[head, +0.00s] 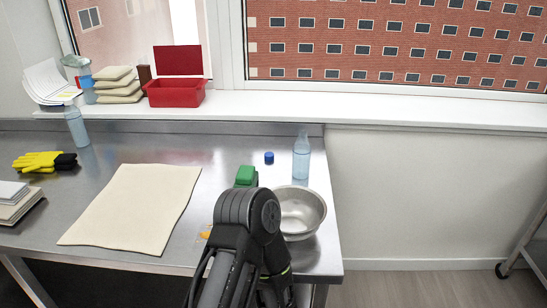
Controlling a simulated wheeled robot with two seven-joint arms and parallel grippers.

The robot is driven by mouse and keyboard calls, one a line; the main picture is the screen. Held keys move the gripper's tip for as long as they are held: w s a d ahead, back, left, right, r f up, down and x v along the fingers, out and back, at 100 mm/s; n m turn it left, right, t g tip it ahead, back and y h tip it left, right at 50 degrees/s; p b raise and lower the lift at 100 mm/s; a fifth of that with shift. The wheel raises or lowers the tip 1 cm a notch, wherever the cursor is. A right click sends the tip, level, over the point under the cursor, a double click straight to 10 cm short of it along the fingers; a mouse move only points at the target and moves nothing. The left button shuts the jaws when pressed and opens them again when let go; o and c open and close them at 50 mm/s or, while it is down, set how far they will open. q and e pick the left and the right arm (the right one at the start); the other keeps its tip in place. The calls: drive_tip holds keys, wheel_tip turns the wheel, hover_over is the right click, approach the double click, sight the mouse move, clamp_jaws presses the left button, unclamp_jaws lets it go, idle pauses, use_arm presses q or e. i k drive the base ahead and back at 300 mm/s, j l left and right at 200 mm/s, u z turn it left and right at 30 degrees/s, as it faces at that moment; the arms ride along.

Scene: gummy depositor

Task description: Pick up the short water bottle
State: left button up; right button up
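A clear bluish water bottle (301,158) stands upright on the metal table near its back right corner. A second clear bottle (77,127) stands upright at the back left of the table. A third, partly hidden bottle (87,88) is on the windowsill at the left. I cannot tell for sure which is the short one. One of my black arms rises from the bottom centre, in front of the steel bowl and apart from the bottles in the picture. Neither of my grippers can be seen.
A steel bowl (303,211) sits at the table's right edge, near the right bottle. A blue cap (269,158) and a green object (246,175) lie nearby. A beige mat (135,208), yellow-black gloves (42,161) and books (15,205) are farther left. A red bin (175,93) is on the sill.

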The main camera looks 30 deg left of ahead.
sight(302, 149)
drive_tip(key=i+l+u, duration=0.1)
drive_tip(key=l+u, duration=0.15)
drive_tip(key=l, duration=0.45)
drive_tip(key=l+u, duration=0.25)
drive_tip(key=l, duration=0.45)
drive_tip(key=i, duration=0.1)
